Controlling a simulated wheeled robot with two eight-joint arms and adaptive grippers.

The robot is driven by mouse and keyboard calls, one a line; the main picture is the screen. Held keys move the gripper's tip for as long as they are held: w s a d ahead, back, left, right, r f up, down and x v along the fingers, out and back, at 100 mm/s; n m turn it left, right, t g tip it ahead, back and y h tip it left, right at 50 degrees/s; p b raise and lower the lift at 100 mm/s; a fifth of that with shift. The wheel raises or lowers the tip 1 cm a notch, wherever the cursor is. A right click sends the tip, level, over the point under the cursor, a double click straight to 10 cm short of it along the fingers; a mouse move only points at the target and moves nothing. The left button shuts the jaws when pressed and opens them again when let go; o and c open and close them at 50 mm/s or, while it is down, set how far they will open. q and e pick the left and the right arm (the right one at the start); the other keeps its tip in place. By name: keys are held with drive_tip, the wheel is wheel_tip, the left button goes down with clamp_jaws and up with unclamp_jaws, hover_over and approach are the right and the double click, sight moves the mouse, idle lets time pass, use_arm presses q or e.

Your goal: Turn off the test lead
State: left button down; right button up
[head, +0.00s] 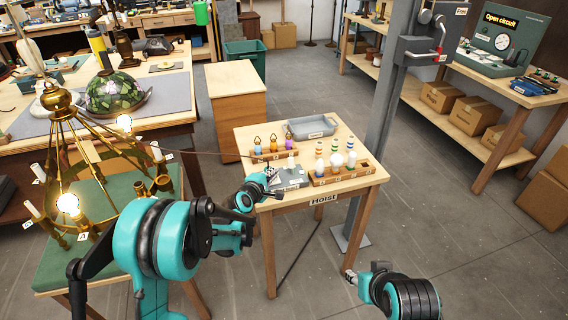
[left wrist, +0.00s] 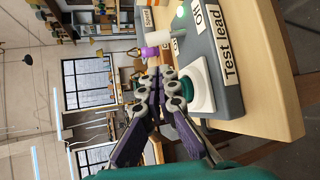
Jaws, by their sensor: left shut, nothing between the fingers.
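The test lead box (head: 291,178) is a grey unit on the small wooden table. The left wrist view shows its "Test lead" label (left wrist: 228,57), a green button in a white square surround (left wrist: 203,88), and a lit green lamp (left wrist: 183,10) near two small labels. My left gripper (left wrist: 167,82) is shut and empty, its fingertips beside or over the green button; I cannot tell whether they touch it. In the head view my left gripper (head: 271,176) is at the box's left edge. My right gripper (head: 350,276) is low in front of the table, its fingers too small to judge.
A brass chandelier (head: 93,185) with lit bulbs stands on a green-topped stand at left. A wooden rack (head: 341,176) of bulbs and a grey tray (head: 312,127) share the small table (head: 247,136). A grey hoist post (head: 385,120) rises at its right.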

sight(292, 165)
use_arm(q)
drive_tip(key=shift+w, duration=0.1)
drive_tip(key=b+x, duration=0.2)
drive_tip(key=x, duration=0.8)
drive_tip(key=shift+b, duration=0.4)
drive_tip(key=shift+s+d+r, duration=0.15)
drive_tip(key=shift+s, duration=0.45)
idle(0.4)
drive_tip(key=shift+s, duration=0.15)
drive_tip(key=shift+s+d, duration=0.25)
drive_tip(key=shift+s, duration=0.35)
drive_tip(key=shift+r, duration=0.1)
